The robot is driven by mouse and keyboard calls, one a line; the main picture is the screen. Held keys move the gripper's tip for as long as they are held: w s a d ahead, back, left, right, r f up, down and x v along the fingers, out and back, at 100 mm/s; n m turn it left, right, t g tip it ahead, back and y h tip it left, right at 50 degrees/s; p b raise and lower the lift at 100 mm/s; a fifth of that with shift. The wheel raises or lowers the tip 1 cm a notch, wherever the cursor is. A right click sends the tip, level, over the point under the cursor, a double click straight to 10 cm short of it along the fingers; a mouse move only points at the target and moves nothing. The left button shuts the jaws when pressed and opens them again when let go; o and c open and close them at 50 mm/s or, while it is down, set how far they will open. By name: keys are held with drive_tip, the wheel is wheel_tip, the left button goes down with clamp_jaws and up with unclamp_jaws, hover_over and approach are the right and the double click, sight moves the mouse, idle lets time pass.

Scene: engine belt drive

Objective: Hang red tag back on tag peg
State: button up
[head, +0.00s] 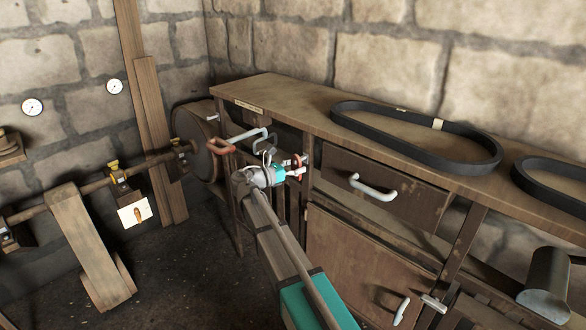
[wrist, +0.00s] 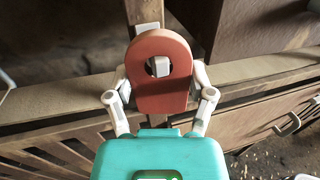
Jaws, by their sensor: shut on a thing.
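The red tag (wrist: 162,95) is upright in the wrist view, a flat plate with a rounded top and a round hole. My gripper (wrist: 162,98) is shut on its two side edges; in the head view my gripper (head: 294,168) is by the bench's front, partly hiding the tag. A white peg (wrist: 160,66) shows in the tag's hole, and a white piece (wrist: 148,32) shows above the tag on a wooden post. I cannot tell whether the peg passes through the hole or stays behind it.
The wooden bench (head: 270,91) carries a black belt (head: 345,118) and a second belt (head: 548,190). A drawer with a white handle (head: 372,188) is right of my gripper. A red-and-white lever (head: 236,140) is close on the left.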

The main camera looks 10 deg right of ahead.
drive_tip(key=shift+w+d+f, duration=0.1)
drive_tip(key=shift+w+d, duration=0.6)
drive_tip(key=shift+d, duration=0.25)
idle(0.4)
drive_tip(key=o, duration=1)
drive_tip(key=shift+c, duration=0.2)
drive_tip(key=v, duration=1.2)
drive_tip(key=shift+d, duration=0.1)
